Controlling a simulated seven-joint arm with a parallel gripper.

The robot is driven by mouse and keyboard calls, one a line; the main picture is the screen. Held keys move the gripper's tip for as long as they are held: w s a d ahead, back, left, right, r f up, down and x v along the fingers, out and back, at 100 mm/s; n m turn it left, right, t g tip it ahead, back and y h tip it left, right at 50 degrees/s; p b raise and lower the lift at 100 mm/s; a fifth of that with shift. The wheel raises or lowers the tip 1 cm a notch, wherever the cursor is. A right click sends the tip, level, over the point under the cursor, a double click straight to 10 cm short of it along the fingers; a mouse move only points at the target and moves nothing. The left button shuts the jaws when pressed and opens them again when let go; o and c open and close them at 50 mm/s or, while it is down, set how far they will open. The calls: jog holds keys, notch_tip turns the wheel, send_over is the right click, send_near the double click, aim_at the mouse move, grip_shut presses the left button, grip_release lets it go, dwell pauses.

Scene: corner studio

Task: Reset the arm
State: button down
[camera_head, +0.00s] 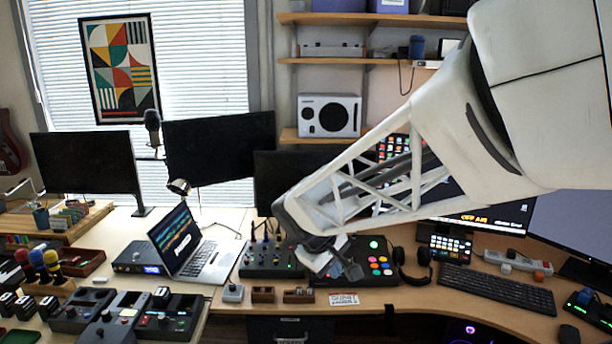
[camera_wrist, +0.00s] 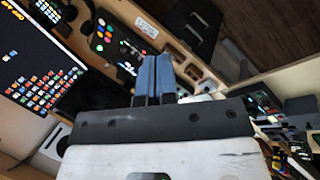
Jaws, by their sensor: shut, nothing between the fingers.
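My gripper (camera_head: 348,272) hangs at the end of my white arm, above the middle of the desk in the head view. It is near the audio mixer (camera_head: 262,258) and the pad with coloured buttons (camera_head: 378,262), and partly covers the pad. In the wrist view the two blue-grey fingers of my gripper (camera_wrist: 156,78) lie side by side, closed together. Nothing shows between them. I cannot tell the exact height of the fingertips above the desk.
A laptop (camera_head: 184,246) stands open to the left of my gripper. Headphones (camera_head: 412,266), a keyboard (camera_head: 496,290) and a white label sign (camera_head: 344,299) lie to the right and in front. Monitors (camera_head: 222,146) stand behind. Shelves with a white speaker (camera_head: 329,115) are above.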

jog(key=s+d+r+m+y, duration=0.1)
jog(key=s+d+m, duration=0.3)
jog(key=s, duration=0.8)
jog(key=s+d+m+y, duration=0.2)
jog(key=s+d+m, duration=0.2)
jog(key=s+d, duration=0.5)
jog(key=shift+s+r+m+y, duration=0.3)
jog(key=shift+s+r+m, duration=0.1)
jog(key=shift+s, duration=1.3)
